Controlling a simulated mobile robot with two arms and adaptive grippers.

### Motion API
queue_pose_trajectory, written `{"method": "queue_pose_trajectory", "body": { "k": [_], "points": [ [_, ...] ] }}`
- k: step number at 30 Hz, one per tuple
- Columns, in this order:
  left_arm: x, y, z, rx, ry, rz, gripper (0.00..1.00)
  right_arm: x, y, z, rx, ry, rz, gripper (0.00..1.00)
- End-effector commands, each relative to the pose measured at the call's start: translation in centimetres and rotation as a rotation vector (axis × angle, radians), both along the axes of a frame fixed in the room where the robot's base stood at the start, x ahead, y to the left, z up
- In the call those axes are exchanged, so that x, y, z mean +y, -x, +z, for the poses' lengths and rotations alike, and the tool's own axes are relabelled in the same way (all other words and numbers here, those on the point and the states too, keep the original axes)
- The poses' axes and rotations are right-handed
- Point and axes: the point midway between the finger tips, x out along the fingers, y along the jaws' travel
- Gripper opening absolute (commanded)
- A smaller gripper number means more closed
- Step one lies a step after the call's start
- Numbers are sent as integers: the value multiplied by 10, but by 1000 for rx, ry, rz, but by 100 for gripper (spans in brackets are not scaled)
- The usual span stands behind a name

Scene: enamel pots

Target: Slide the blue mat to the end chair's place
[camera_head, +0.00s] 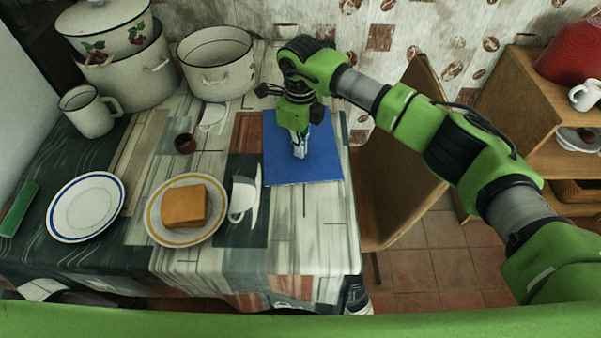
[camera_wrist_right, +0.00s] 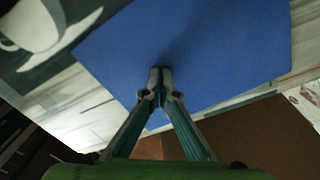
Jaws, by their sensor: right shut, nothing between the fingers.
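The blue mat (camera_head: 309,169) lies flat near the right end of the table, close to the table's right edge. My right gripper (camera_head: 300,154) is over the mat, pointing down, with its fingers shut and nothing between them. In the right wrist view the shut fingertips (camera_wrist_right: 160,76) are over the blue mat (camera_wrist_right: 215,50); whether they touch it is hard to tell. A wooden chair (camera_head: 395,170) stands at the table's right end, beside the mat. My left gripper is not in view.
A plate with a bread slice (camera_head: 184,205) and a blue-rimmed plate (camera_head: 86,207) lie to the left. Enamel pots (camera_head: 218,64) and a white mug (camera_head: 91,111) stand at the back left. A wooden shelf (camera_head: 530,125) is at the right.

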Motion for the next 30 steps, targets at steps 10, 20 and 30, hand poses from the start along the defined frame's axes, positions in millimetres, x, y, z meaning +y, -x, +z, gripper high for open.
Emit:
{"method": "queue_pose_trajectory", "body": {
  "k": [10, 20, 30],
  "points": [
    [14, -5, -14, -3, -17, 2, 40, 0, -11, 0, -1, -1, 0, 0],
    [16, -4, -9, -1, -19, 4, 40, 0, -11, 7, -1, -1, 0, 0],
    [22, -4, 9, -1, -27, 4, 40, 0, -11, 41, -1, -1, 0, 0]
  ]
}}
